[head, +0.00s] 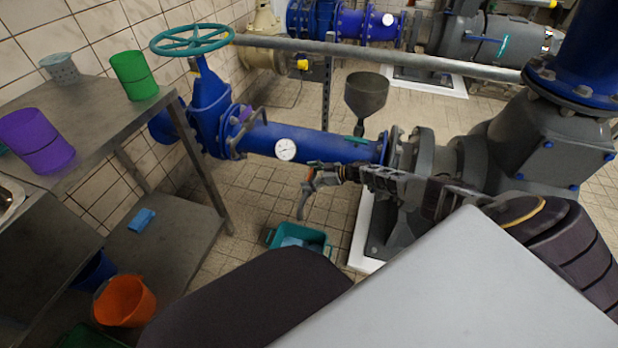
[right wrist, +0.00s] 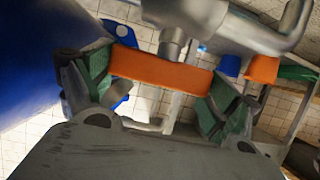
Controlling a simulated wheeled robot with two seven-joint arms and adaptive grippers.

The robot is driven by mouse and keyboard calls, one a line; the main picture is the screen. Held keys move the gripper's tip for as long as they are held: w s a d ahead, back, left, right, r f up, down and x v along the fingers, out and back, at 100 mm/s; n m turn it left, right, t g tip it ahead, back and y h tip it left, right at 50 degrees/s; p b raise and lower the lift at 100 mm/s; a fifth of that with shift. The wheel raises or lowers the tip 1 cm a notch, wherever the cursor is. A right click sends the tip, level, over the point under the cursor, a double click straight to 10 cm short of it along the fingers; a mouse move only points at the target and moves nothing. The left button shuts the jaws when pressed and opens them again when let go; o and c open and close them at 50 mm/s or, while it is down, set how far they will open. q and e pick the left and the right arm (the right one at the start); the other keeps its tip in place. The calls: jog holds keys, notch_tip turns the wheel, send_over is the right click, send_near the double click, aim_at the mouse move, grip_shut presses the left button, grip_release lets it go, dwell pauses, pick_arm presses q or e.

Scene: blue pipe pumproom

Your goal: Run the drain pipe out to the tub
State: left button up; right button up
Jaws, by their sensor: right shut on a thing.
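The drain pipe (head: 306,204) is a short grey bent spout with an orange grip (right wrist: 160,73). It hangs below the big blue pipe, its lower end pointing down above the floor. My right gripper (head: 334,173) is shut on the orange grip, which lies between its green finger pads in the right wrist view. More of the grey pipe (right wrist: 250,32) shows beyond the grip there. The teal tub (head: 312,231) stands on the floor below and slightly left of the spout in the head view, with something light blue inside. My left gripper is out of view.
A blue pipe with a gauge (head: 286,149) runs behind the spout to a grey pump. A valve with a teal handwheel (head: 191,39) stands left. A grey funnel (head: 366,95) rises behind. A metal table (head: 95,110) with cups and an orange bucket (head: 125,301) are at left.

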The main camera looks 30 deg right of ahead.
aim_at(309, 176)
jog(key=o, duration=0.8)
jog(key=shift+r, duration=0.2)
jog(key=shift+r, duration=4.8)
